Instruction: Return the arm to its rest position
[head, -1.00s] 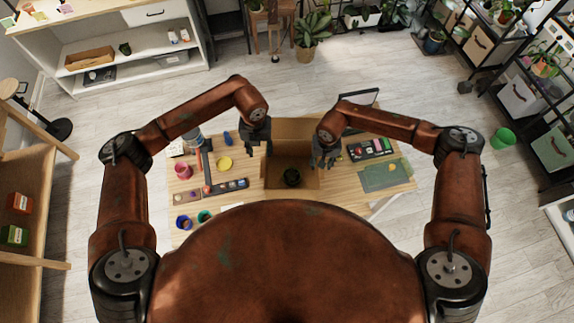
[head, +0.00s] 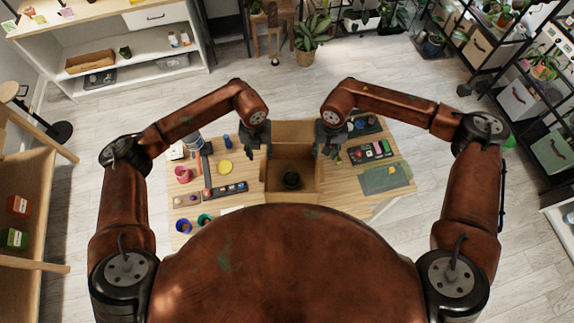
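My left gripper (head: 258,147) hangs over the left edge of an open cardboard box (head: 275,187), fingers apart and empty. My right gripper (head: 329,152) hangs over the box's right edge, also with fingers apart and nothing visible between them. Both point down toward the table.
The wooden table (head: 350,200) holds a red cup (head: 183,174), a yellow dish (head: 224,167), dark trays of small items (head: 371,151) and a green mat (head: 385,178). A wooden shelf (head: 30,185) stands at left. Floor right of the table is clear.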

